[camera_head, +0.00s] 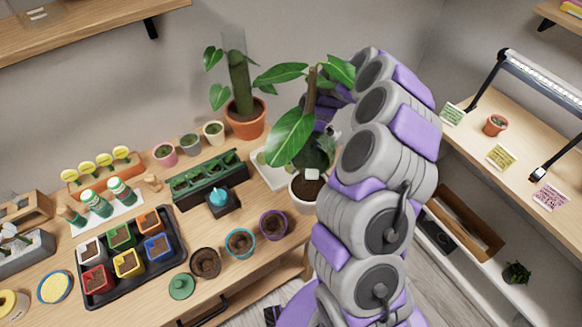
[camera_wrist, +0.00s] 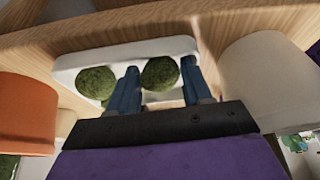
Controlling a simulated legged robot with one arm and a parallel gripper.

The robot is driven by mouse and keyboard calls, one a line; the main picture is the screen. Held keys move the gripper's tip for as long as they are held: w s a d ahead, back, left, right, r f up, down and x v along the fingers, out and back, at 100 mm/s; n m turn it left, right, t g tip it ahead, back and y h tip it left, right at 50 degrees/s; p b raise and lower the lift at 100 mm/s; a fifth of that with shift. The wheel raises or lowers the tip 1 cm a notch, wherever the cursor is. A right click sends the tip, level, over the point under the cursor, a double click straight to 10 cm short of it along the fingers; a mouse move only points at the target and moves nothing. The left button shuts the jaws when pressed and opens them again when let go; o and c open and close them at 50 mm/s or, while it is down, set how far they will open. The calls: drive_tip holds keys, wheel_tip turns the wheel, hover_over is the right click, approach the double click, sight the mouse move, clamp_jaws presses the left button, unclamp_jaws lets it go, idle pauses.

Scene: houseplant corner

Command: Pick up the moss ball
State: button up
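Two dark green moss balls sit on a white tray (camera_wrist: 150,48) in the wrist view. One moss ball (camera_wrist: 160,73) is in line with the gap between the fingers of my gripper (camera_wrist: 162,88). The other moss ball (camera_wrist: 96,82) is just left of the left finger. My gripper is open, its blue fingers on either side of the middle ball; I cannot tell whether they touch it. In the head view the white tray (camera_head: 266,174) shows partly behind large leaves, and my gripper is mostly hidden by the plant and arm.
In the wrist view an orange pot (camera_wrist: 25,112) stands left and a pale pot (camera_wrist: 270,75) close right. In the head view a leafy plant (camera_head: 292,136) stands in front of my gripper. A green planter tray (camera_head: 210,180) is left of the white tray.

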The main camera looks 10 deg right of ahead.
drive_tip(key=c, duration=0.6)
drive_tip(key=shift+r, duration=0.15)
drive_tip(key=shift+c, duration=0.2)
wheel_tip(320, 180, up, 10)
drive_tip(key=shift+f+p, duration=0.15)
drive_tip(key=shift+p, duration=1)
